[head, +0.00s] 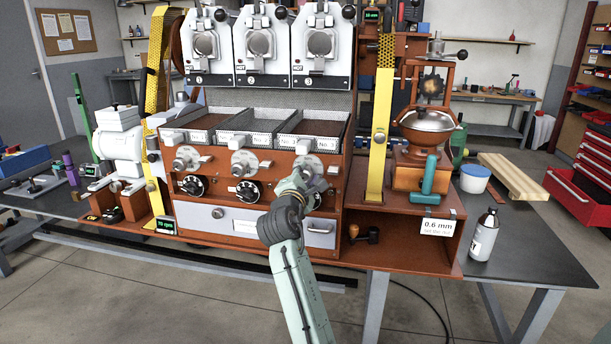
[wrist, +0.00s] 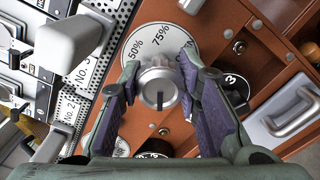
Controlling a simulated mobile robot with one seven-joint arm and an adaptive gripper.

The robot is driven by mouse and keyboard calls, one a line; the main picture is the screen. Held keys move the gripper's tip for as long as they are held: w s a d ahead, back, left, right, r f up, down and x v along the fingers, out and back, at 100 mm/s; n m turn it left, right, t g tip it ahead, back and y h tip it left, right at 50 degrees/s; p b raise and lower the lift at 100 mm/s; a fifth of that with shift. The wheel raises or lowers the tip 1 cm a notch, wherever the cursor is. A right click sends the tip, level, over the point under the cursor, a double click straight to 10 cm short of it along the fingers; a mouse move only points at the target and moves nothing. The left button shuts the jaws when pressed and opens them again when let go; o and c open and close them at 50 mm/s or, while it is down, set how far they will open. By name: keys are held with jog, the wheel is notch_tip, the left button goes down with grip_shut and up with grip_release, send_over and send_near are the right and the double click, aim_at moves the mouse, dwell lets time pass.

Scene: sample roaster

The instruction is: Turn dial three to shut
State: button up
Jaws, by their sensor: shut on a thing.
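Dial three is a round white plate with a silver knob at its centre, on the right of the roaster's row of three. Its plate (head: 314,160) shows in the head view behind my gripper (head: 309,180). My gripper (wrist: 158,72) is shut on the silver knob (wrist: 157,88), one finger on each side. A dark line on the knob face points down in the wrist picture.
Matching silver knobs one (head: 184,159) and two (head: 243,163) are to the left. Black dials (head: 247,191) sit below, one marked 3 (wrist: 233,80) close to my right finger. A drawer handle (wrist: 292,113) is at the right. Bean trays (head: 311,128) are above.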

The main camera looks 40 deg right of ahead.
jog(key=shift+f, duration=0.1)
jog(key=o, duration=1.2)
jog(key=shift+c, duration=0.2)
jog(key=v, duration=1.2)
